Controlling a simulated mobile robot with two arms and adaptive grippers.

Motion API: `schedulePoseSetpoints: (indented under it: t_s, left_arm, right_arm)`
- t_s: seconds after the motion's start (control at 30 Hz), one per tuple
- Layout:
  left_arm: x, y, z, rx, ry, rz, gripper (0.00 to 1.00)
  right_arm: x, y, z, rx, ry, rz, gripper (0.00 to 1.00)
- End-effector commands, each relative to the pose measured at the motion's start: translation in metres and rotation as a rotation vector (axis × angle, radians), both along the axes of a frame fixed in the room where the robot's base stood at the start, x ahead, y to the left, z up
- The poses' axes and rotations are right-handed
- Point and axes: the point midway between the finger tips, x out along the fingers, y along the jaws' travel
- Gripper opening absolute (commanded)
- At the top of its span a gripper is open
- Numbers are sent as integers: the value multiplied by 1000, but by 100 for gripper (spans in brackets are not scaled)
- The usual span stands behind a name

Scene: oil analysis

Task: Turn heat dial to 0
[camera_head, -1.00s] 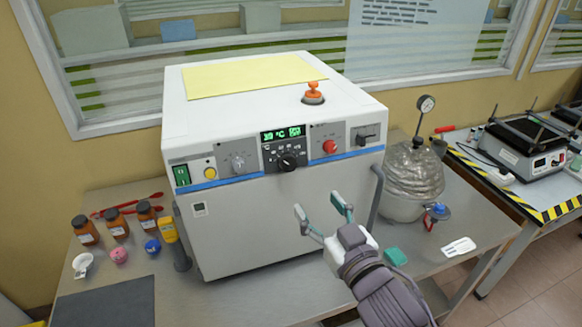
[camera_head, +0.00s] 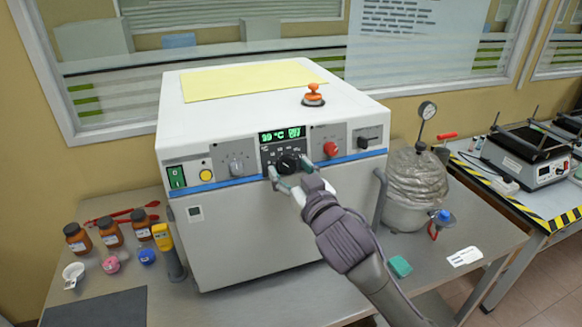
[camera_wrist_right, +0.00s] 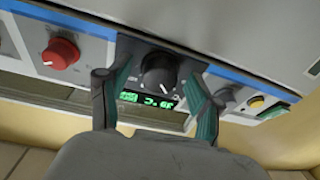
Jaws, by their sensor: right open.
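The heat dial is a black knob (camera_head: 288,162) on the dark centre panel of the white oven (camera_head: 240,230), below a green lit display (camera_head: 282,134). In the right wrist view the black knob (camera_wrist_right: 159,71) has a pale pointer mark, and the display (camera_wrist_right: 148,101) appears upside down. My right gripper (camera_head: 290,172) is open, with one finger on each side of the knob. In the right wrist view the gripper's fingertips (camera_wrist_right: 160,72) straddle the knob with visible gaps. The dial's scale numbers are too small to read. My left gripper is not in view.
A grey knob (camera_head: 236,167) and a red knob (camera_head: 331,149) flank the centre panel. An orange-red button (camera_head: 313,95) sits on the oven top. Small brown bottles (camera_head: 110,231) stand left, and a wrapped vessel with a gauge (camera_head: 414,180) stands right.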

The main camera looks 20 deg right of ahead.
Motion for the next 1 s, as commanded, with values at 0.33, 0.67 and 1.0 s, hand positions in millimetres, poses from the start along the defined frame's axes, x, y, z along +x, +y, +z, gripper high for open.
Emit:
schedulePoseSetpoints:
  t_s: [0.33, 0.67, 1.0]
  left_arm:
    - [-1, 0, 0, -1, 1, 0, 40]
    - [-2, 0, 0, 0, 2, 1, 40]
    - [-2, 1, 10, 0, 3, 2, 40]
  right_arm:
    - [2, 0, 0, 1, -1, 0, 58]
    - [2, 0, 0, 1, 0, 0, 4]
    - [2, -1, 2, -65, -1, 14, 4]
